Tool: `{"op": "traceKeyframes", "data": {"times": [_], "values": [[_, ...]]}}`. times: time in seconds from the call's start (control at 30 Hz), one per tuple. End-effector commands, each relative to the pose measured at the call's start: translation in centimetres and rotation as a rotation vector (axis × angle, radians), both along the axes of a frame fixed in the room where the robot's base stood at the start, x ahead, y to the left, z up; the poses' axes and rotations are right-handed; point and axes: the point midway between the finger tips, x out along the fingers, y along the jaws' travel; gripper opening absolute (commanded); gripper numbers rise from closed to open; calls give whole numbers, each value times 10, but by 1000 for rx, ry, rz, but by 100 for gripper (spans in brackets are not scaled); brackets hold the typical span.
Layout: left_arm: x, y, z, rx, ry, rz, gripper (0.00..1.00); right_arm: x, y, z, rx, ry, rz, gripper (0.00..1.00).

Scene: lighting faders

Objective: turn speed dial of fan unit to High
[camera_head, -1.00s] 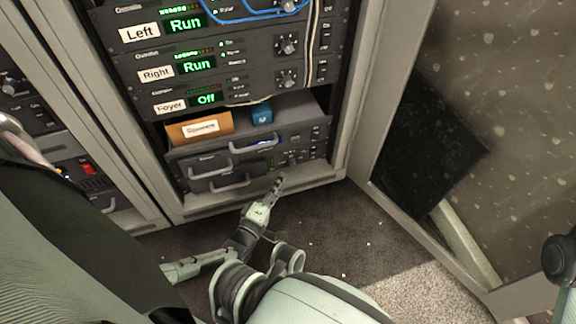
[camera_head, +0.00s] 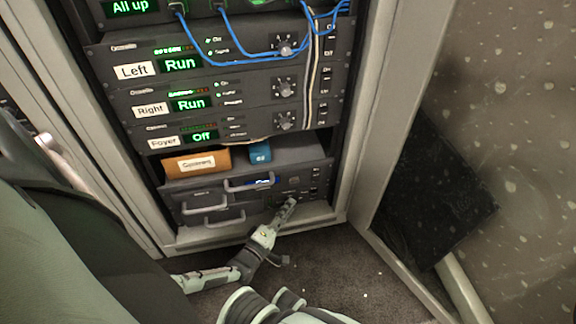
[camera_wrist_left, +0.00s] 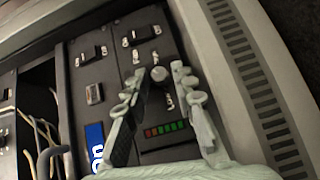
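The fan unit (camera_head: 254,197) appears to be the dark panel with drawer handles and a small blue display at the bottom of the rack. My left gripper (camera_head: 288,203) is at the lower right of this panel. In the left wrist view my left gripper (camera_wrist_left: 158,83) is open, with one finger on each side of a round grey knob (camera_wrist_left: 159,74), likely the speed dial. I cannot tell whether the fingers touch the knob. The dial's markings and setting are not readable, and the gripper hides it in the head view. My right gripper is not in view.
A coloured light bar (camera_wrist_left: 165,129), a blue display (camera_wrist_left: 95,146) and rocker switches (camera_wrist_left: 140,35) lie near the knob. An orange box (camera_head: 196,163) and a blue box (camera_head: 260,151) sit on the shelf above. Blue cables (camera_head: 232,64) hang higher up. The rack frame (camera_head: 355,150) borders the right.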

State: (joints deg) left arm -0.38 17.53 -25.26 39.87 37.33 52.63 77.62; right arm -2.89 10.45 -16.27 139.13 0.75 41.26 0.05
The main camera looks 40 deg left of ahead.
Motion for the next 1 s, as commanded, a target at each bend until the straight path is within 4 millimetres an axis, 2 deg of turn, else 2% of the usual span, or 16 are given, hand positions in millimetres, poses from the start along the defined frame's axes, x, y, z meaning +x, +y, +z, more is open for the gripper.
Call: {"op": "traceKeyframes", "data": {"times": [0.03,0.17,0.57,0.67,1.0], "values": [[0,0,0,0,0,0,16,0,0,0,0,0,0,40],[0,0,0,0,0,0,0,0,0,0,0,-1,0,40],[0,-1,4,26,33,-1,0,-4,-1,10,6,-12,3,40],[1,-1,7,58,70,0,0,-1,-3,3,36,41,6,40],[2,-1,12,210,249,0,0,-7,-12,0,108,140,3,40]]}}
